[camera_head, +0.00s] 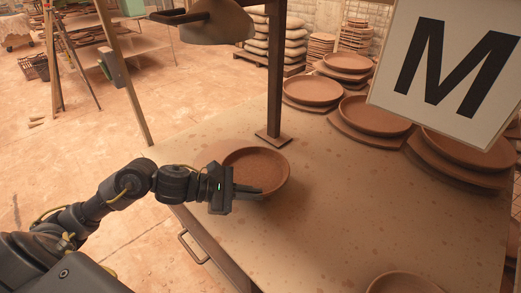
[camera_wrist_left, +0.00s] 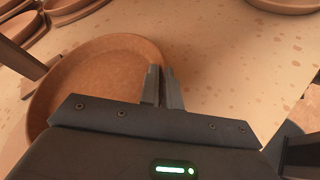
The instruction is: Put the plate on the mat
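A round brown clay plate (camera_head: 252,163) with a raised rim is at the near left edge of the table, in front of a post. My left gripper (camera_head: 262,190) reaches in from the left at its near rim. In the left wrist view the two fingers (camera_wrist_left: 162,88) are close together, with the rim of the plate (camera_wrist_left: 95,75) between them. I cannot tell whether the plate touches the table or is slightly raised. I cannot make out a mat for certain. My right gripper is not in view.
Several similar plates (camera_head: 375,115) stand in stacks along the far right side of the table (camera_head: 330,220). Another plate (camera_head: 403,283) is cut off at the bottom edge. A sign with an M (camera_head: 445,65) covers the upper right. A dark post (camera_head: 275,90) rises behind the plate. The table's middle is clear.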

